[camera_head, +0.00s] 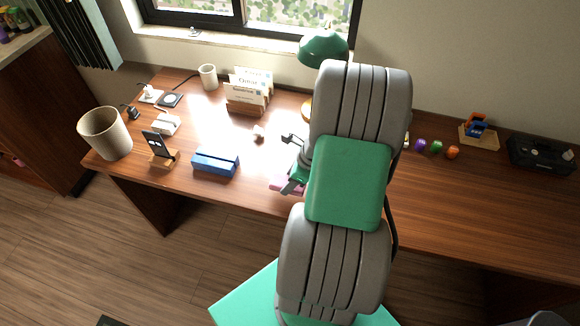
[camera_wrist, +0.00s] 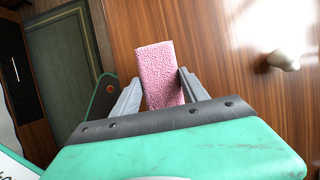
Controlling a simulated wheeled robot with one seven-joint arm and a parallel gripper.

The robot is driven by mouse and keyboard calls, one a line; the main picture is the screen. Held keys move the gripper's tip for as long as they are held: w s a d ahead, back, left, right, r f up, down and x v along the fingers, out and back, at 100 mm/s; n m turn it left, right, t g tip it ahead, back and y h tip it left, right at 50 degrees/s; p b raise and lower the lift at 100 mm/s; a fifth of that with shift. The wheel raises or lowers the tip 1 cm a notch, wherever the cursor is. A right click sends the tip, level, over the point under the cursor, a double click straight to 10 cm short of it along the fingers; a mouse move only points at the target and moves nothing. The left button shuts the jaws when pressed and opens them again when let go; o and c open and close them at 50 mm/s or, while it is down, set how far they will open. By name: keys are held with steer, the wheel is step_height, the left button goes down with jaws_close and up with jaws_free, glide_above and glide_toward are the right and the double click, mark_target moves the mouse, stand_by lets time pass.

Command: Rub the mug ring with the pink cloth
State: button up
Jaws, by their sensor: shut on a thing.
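The pink cloth (camera_wrist: 158,68) is a textured, folded strip between the two fingers of my gripper (camera_wrist: 155,95) in the wrist view. My gripper is shut on it, and its far end sticks out past the fingertips. In the head view the pink cloth (camera_head: 288,184) shows at the front part of the wooden desk (camera_head: 330,205), mostly behind my arm. I cannot tell whether the cloth touches the desk. I cannot make out the mug ring in either view; my arm hides part of the desk.
A blue block-like holder (camera_head: 215,163) and a phone stand (camera_head: 162,152) stand left of my gripper. A small pale object (camera_head: 258,132) lies behind it. A green lamp (camera_head: 323,46) and a letter holder (camera_head: 247,98) stand at the back. The desk's right front is clear.

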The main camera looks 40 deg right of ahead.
steer(key=shift+r+p, duration=1.85)
steer(key=shift+r, duration=0.35)
